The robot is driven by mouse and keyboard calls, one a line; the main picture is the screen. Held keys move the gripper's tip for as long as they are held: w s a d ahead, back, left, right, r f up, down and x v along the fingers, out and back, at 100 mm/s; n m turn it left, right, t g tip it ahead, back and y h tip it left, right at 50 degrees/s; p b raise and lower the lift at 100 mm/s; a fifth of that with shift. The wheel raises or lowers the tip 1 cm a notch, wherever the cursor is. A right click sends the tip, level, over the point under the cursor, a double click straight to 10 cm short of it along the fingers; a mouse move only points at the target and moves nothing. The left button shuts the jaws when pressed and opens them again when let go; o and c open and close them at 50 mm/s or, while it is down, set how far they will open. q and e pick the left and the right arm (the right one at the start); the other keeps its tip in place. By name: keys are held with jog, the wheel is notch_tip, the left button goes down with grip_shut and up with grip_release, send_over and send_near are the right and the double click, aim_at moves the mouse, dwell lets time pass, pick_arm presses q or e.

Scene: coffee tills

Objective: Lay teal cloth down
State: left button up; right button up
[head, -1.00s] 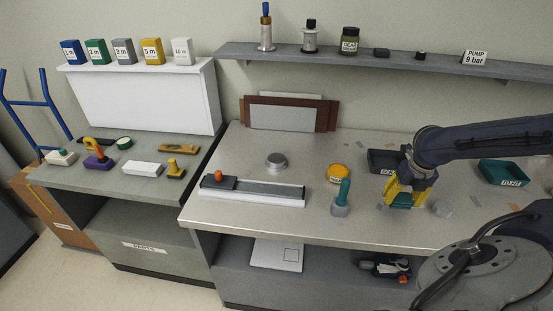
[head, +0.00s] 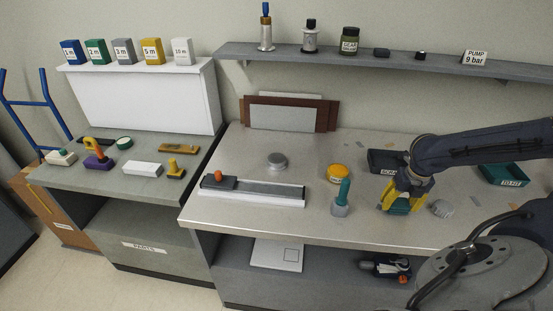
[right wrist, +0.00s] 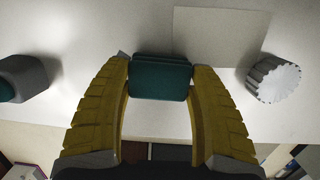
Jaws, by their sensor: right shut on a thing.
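The teal cloth (head: 399,208) is a small, thick folded pad. It hangs at the fingertips of my right gripper (head: 403,197), low over the front right part of the metal bench (head: 260,222). In the right wrist view the cloth (right wrist: 160,78) sits between the two yellow fingers, which are shut on it. I cannot tell whether its lower edge touches the bench. My left gripper is not in view.
A teal-handled tool with a grey base (head: 341,198) stands left of the cloth. A grey ribbed knob (head: 442,208) lies close on its right. Behind are a dark tray (head: 383,162) and a yellow round tin (head: 338,172). A teal tray (head: 503,174) is farther right.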

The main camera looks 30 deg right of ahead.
jog(key=shift+f, duration=0.25)
jog(key=o, duration=1.2)
notch_tip(320, 180, up, 12)
jog(key=s+a, duration=0.1)
jog(key=shift+s, duration=0.2)
